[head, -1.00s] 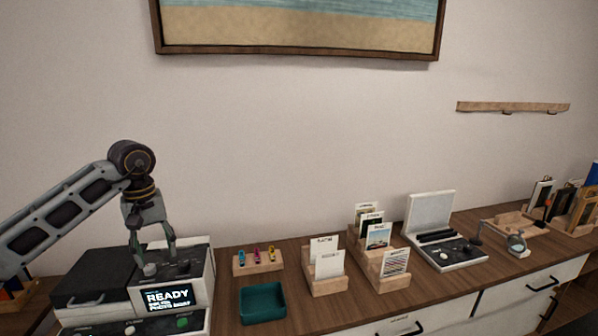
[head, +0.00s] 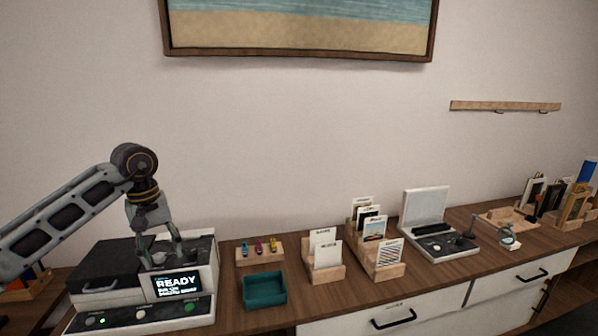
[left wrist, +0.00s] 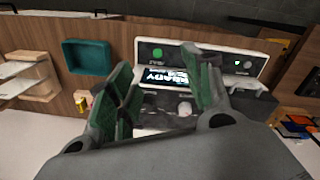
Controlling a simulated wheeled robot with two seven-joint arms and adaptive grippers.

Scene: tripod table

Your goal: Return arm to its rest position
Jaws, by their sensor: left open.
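My left gripper (head: 162,254) is open and points down over the top of the printer-like machine (head: 92,285) at the left of the head view. Nothing shows between its fingers. The machine has a lit screen (head: 178,284) reading READY and a green button (head: 190,307). In the left wrist view, the two green-padded fingers of my left gripper (left wrist: 165,88) stand apart in front of the machine's panel, partly hiding the screen. I cannot tell whether the fingertips touch the machine's top. My right gripper is not in view.
Right of the machine are a teal tray (head: 265,303), a small wooden block with coloured clips (head: 259,257), wooden card stands (head: 327,272), and an open white case (head: 428,238). A framed picture (head: 300,52) hangs above. The space above the counter is clear.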

